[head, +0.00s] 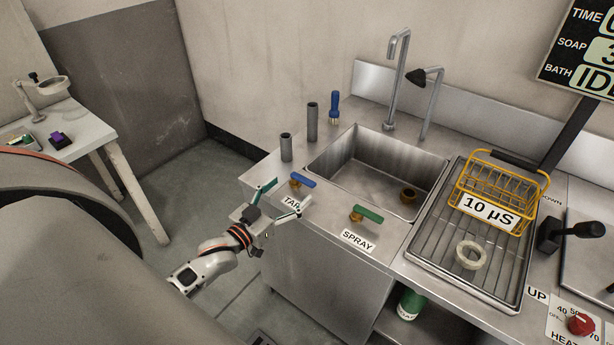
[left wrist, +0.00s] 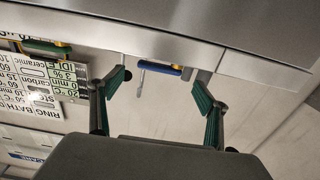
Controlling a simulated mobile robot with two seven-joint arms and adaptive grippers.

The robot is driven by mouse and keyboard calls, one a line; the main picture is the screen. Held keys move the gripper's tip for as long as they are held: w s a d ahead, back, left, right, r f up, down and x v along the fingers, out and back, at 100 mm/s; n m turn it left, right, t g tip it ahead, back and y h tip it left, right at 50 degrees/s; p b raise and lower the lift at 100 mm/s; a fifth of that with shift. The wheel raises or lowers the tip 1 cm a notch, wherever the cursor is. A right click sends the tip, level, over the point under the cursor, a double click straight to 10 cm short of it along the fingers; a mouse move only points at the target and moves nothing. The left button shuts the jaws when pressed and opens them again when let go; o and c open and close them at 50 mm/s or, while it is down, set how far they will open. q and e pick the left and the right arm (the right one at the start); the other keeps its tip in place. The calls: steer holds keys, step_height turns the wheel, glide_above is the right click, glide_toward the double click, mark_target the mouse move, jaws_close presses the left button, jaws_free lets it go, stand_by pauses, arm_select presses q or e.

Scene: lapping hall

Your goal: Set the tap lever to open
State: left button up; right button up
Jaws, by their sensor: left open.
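The blue tap lever (head: 303,180) sits on a brass valve at the front left of the sink counter, behind the TAP label (head: 291,202). In the left wrist view the blue lever (left wrist: 168,69) shows beyond and between my fingers. My left gripper (head: 284,196) is open and empty, just in front of the lever, with its fingers spread. I cannot tell whether a finger touches it. The tap spout (head: 394,80) rises behind the sink; I see no water running. My right gripper is not in view.
The green spray lever (head: 367,213) is right of the blue one, with the SPRAY label (head: 358,242) in front. The sink (head: 347,161) holds a small brown ring. Grey cylinders (head: 312,122) stand left of it. A yellow basket (head: 506,181) rests on the right rack.

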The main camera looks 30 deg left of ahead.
mark_target(301, 182)
arm_select(q)
steer(key=w, duration=0.6)
steer(key=shift+w+d, duration=0.3)
steer(key=shift+w, duration=0.05)
steer(key=c, duration=1.6)
